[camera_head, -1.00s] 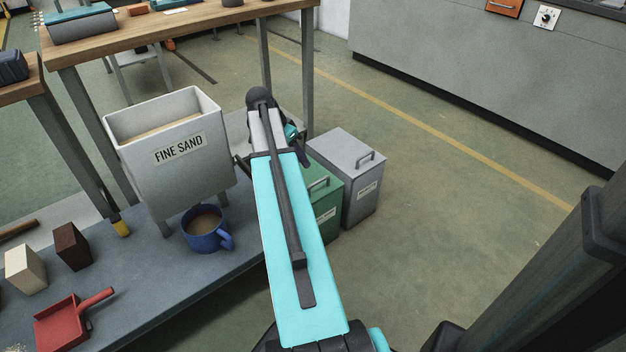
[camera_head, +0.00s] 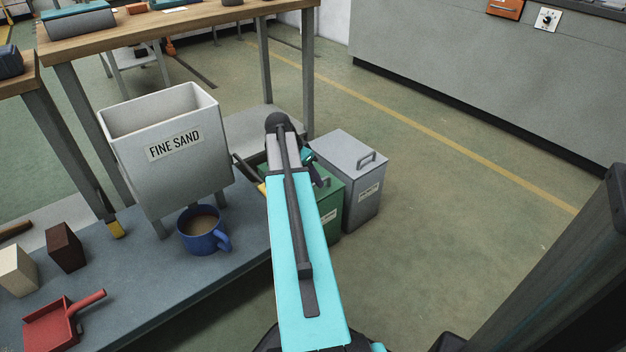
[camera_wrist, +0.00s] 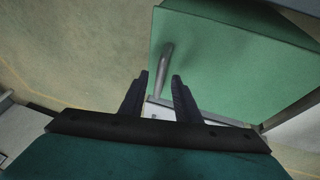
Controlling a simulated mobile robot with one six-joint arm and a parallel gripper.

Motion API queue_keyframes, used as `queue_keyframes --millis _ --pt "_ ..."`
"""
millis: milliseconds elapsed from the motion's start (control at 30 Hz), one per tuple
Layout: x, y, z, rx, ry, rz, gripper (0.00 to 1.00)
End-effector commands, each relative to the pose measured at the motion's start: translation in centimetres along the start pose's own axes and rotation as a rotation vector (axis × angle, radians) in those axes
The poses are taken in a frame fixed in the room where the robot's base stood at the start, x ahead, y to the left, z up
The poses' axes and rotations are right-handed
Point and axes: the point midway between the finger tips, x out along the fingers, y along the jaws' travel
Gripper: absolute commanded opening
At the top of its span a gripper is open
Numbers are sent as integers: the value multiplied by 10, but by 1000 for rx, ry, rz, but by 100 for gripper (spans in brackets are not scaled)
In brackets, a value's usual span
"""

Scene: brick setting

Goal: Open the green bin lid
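The green bin (camera_head: 329,206) stands on the floor, partly hidden behind my arm in the head view. Its green lid (camera_wrist: 235,62) fills the upper right of the wrist view and looks closed. A grey bar handle (camera_wrist: 166,62) rises from the lid near its left edge. In the head view my gripper is mostly hidden behind the arm.
A grey bin (camera_head: 362,186) with its own handle stands right beside the green one. To the left, a low bench (camera_head: 218,257) holds a FINE SAND container (camera_head: 172,155), a blue mug (camera_head: 201,238) and a red dustpan (camera_head: 50,328). Open floor (camera_head: 450,230) lies to the right.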

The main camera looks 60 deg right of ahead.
Motion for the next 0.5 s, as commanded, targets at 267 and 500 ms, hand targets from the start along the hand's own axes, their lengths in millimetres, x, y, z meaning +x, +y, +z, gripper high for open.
queue_keyframes --millis 267,500 --pt "0 0 0 0 0 0 18" --pt "0 0 0 0 0 0 0"
